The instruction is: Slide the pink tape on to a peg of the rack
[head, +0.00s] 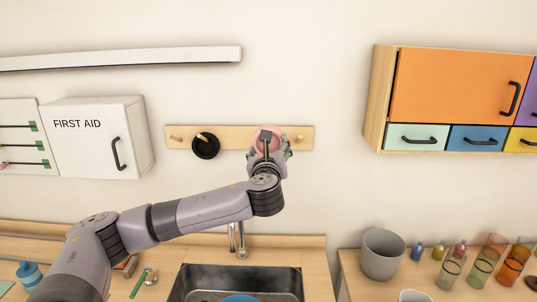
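The pink tape (258,132) is a round roll standing upright in front of the right half of the wooden rack (234,131). My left gripper (266,142) reaches up to it from below. A dark finger lies across the tape's face, and the gripper looks shut on it; the other finger is hidden. The tape's hole and any peg behind it are covered, so I cannot tell whether a peg passes through. A bare peg (299,138) shows at the rack's right end and another (176,138) at its left end. My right gripper is out of view.
A black roll (206,147) hangs on a peg left of the tape. A white first aid cabinet (98,138) is to the left, and a coloured cabinet (446,85) to the right. Below are a sink (237,281) with a tap (239,240) and a grey pot (383,254).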

